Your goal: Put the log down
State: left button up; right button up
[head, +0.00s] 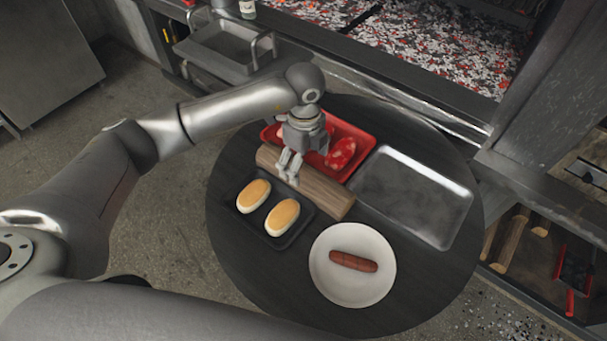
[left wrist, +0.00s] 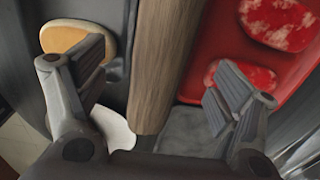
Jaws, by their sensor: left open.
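The log (head: 318,190) is a brown wooden piece lying across the round dark table, between the red tray and the black bun tray. My left gripper (head: 290,166) is right at the log, over its left half. In the left wrist view the log (left wrist: 165,60) runs between the two spread fingers of the left gripper (left wrist: 160,95), with a gap on each side. The left gripper is open. I cannot tell exactly how the log's underside rests, as its lower side is hidden. My right gripper is not in view.
The red tray (head: 368,140) with meat is behind the log. The black tray (head: 244,213) with two buns is in front. A white plate (head: 325,283) holds a sausage (head: 353,261). An empty metal tray (head: 440,205) is at the right. The table's front right (head: 425,290) is clear.

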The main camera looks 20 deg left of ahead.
aim_at(304, 168)
pick_arm(q)
jog(key=f, duration=0.1)
jog(key=f+p, duration=0.1)
jog(key=f, duration=0.3)
jog(key=shift+w+a+p, duration=0.1)
jog(key=shift+w+p, duration=0.15)
jog(key=shift+p, duration=0.05)
jog(key=shift+c, duration=0.4)
jog(key=c, duration=0.5)
jog(key=shift+r, duration=0.1)
grip_shut()
jog(key=shift+w+r, duration=0.1)
